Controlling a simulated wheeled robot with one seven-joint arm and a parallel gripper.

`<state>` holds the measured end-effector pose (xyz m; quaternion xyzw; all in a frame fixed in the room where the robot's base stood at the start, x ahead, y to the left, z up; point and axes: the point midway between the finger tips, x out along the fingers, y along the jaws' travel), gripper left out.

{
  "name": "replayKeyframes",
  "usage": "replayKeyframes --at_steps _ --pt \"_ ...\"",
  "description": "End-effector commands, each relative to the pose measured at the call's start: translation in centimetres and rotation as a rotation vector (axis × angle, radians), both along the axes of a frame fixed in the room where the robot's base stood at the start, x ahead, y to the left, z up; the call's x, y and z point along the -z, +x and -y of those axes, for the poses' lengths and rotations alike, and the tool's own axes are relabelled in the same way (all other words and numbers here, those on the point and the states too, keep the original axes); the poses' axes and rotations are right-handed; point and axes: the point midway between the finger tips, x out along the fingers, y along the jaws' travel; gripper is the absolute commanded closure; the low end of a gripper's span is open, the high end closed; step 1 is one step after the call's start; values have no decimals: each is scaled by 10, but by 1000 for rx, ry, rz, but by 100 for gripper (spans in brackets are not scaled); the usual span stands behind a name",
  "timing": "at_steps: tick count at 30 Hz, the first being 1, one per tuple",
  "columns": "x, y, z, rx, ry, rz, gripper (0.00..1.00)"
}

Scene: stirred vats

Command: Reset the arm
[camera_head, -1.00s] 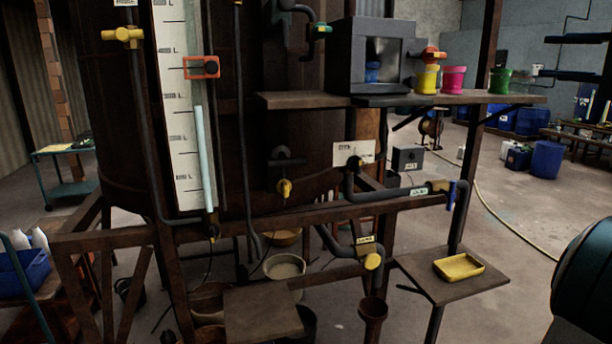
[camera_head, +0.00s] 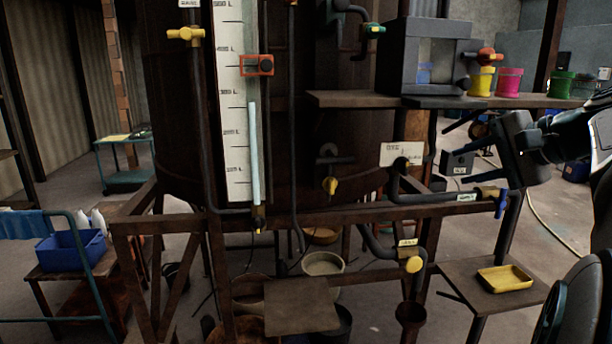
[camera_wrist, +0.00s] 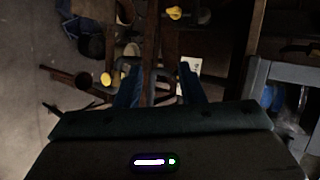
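My gripper (camera_wrist: 160,80) shows in the wrist view with its two blue-dark fingers spread apart and nothing held between them. In the head view my gripper (camera_head: 492,152) is at the right, on the end of my raised arm. It appears in front of the pipework's right end and below the shelf.
A rusty vat (camera_head: 290,150) with a white level scale (camera_head: 232,100) stands ahead. A wooden shelf (camera_head: 350,99) holds a grey box (camera_head: 400,55) and coloured cups. A yellow tray (camera_head: 505,278) lies on a low side table. A blue bin (camera_head: 70,250) is at left.

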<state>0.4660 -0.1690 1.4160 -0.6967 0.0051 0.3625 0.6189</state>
Motion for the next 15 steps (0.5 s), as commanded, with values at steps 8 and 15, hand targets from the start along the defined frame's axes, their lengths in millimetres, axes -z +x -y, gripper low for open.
replayKeyframes --at_steps 8,15 --pt "134 -51 -114 -255 -374 -227 65" --pt "234 -127 -161 -562 -777 -293 65"
